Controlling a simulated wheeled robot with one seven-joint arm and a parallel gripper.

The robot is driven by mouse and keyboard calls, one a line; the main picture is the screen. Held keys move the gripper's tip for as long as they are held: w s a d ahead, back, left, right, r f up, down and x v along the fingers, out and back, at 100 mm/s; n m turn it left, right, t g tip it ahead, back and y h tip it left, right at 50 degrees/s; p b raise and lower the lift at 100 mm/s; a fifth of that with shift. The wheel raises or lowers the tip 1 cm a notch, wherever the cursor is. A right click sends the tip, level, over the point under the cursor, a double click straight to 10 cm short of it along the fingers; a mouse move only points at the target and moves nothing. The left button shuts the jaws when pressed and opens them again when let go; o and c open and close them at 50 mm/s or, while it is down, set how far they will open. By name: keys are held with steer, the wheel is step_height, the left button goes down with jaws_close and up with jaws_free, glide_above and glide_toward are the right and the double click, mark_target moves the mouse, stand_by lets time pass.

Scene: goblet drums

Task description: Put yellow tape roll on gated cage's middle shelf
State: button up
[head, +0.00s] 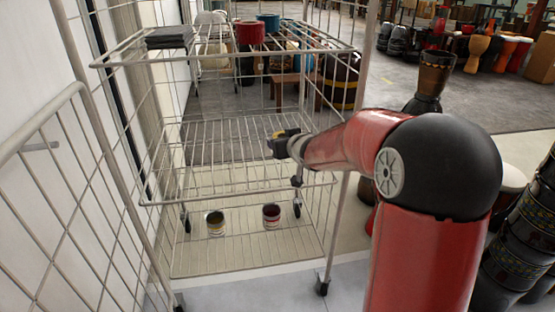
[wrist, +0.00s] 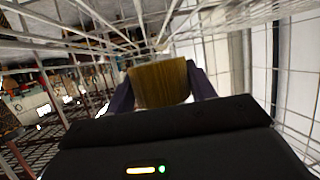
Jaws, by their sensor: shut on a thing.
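The gated cage (head: 245,190) is a wheeled wire cage with wire shelves at several heights. Its middle shelf (head: 225,180) is bare wire in the head view. My gripper (head: 279,138) is inside the cage, above the right part of the middle shelf and below the top shelf. In the wrist view, my gripper (wrist: 160,88) is shut on the yellow tape roll (wrist: 160,84), which shows as a dark yellow block between the two fingers. The gap between roll and shelf cannot be told.
The top shelf (head: 200,50) bears a dark flat stack (head: 169,37) at its left. Two tins, one yellow-banded (head: 215,223) and one dark red (head: 271,215), stand on the bottom shelf. The open wire gate (head: 70,200) is at left. Drums stand at right.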

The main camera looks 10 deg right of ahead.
mark_target(284, 161)
steer(key=shift+f+b, duration=0.85)
steer(key=shift+f, duration=1.15)
steer(key=shift+f, duration=0.1)
steer(key=o, duration=1)
